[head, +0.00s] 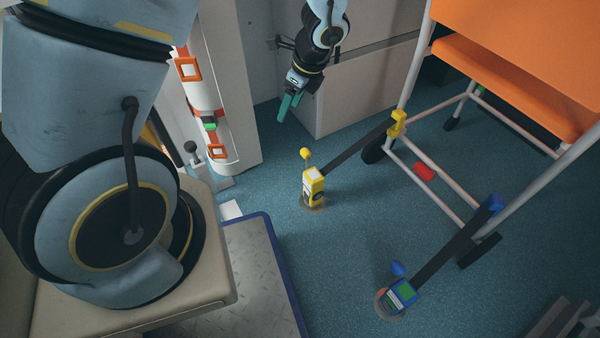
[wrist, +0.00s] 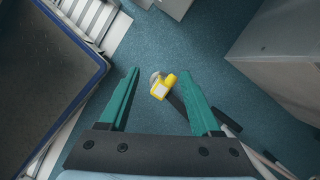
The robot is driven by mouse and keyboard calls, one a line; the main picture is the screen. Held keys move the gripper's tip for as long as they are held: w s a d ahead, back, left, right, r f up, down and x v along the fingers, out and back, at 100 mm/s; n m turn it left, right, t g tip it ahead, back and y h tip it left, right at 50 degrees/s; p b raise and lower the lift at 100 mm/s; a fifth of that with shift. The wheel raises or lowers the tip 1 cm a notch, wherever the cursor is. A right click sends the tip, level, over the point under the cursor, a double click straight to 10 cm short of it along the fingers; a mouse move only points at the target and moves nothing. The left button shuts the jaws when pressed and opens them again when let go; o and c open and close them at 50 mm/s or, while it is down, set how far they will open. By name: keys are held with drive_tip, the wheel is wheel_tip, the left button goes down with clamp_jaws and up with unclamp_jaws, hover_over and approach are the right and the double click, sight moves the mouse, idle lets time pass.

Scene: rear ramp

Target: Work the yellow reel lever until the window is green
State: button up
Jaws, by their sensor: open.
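The yellow reel (head: 314,188) stands on a round floor mount. Its lever, with a yellow ball knob (head: 306,153), sticks up behind the body. The window (head: 315,175) on its top looks pale white, not green. A dark strap (head: 355,148) runs from the reel to a yellow fitting (head: 397,122) on the chair frame. My gripper (head: 289,105) hangs above and behind the reel, open and empty, apart from it. In the wrist view, the yellow reel (wrist: 167,84) shows beyond and between my open green fingers (wrist: 160,73); the lever is hard to make out there.
A blue reel (head: 402,294) with a green window is strapped to the orange wheeled chair (head: 510,75) at right. A grey cabinet (head: 360,95) stands behind my gripper. A blue-edged metal plate (head: 250,275) lies in front. Blue floor around the yellow reel is mostly clear.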

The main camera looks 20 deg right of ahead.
sight(307, 151)
drive_tip(key=d+f+m+b, duration=0.2)
drive_tip(key=f, duration=0.2)
drive_tip(key=s+d+f+m+b, duration=0.1)
drive_tip(key=f+m+b, duration=0.1)
drive_tip(key=f, duration=0.3)
drive_tip(key=d+f+m+t+b, duration=0.1)
drive_tip(key=d+f+m+b, duration=0.1)
drive_tip(key=f, duration=0.2)
drive_tip(key=shift+s+d+f, duration=0.2)
drive_tip(key=shift+s+d, duration=0.15)
drive_tip(key=shift+s, duration=0.05)
drive_tip(key=b+x, duration=0.6)
drive_tip(key=x, duration=0.4)
drive_tip(key=shift+w+d, duration=0.1)
drive_tip(key=shift+c, duration=0.3)
clamp_jaws()
